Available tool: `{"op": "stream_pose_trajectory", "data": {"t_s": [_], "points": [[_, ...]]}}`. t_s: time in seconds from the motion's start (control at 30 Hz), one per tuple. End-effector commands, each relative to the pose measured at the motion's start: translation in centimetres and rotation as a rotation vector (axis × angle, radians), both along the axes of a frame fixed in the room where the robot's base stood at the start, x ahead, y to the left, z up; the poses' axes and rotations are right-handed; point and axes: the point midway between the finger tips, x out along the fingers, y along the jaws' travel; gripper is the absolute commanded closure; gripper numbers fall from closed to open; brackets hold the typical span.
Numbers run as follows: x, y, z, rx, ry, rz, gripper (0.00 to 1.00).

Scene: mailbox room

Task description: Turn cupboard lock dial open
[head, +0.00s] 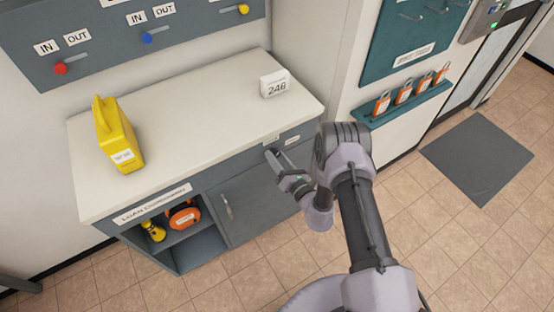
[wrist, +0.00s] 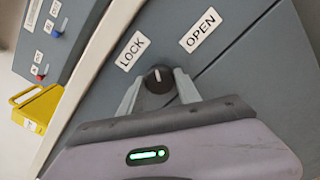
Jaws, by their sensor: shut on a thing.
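The black lock dial (wrist: 158,79) sits on the grey cupboard front in the wrist view, with a pale pointer mark on its face. The LOCK label (wrist: 130,50) is to its upper left and the OPEN label (wrist: 201,30) to its upper right. The pointer mark points roughly upward in the picture, between the two labels. My gripper (wrist: 157,90) is shut on the dial, one finger on each side. In the head view my gripper (head: 272,154) is at the upper front of the cupboard (head: 235,205), where it hides the dial. The cupboard door is closed.
A yellow container (head: 120,140) and a white 246 sign (head: 274,84) stand on the countertop (head: 200,115). An open shelf left of the door holds orange and yellow gear (head: 184,215). Orange padlocks (head: 403,92) line a teal ledge at right. The tiled floor in front is clear.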

Motion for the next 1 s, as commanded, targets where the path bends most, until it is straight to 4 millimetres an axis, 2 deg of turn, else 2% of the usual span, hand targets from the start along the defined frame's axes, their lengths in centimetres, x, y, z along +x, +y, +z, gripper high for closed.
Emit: {"op": "stream_pose_trajectory", "data": {"t_s": [0.6, 1.0], "points": [[-0.11, 0.08, -0.04, 0.474, 0.323, 0.001, 1.0], [-0.15, 0.1, 0.02, 0.702, 0.479, 0.001, 1.0]]}}
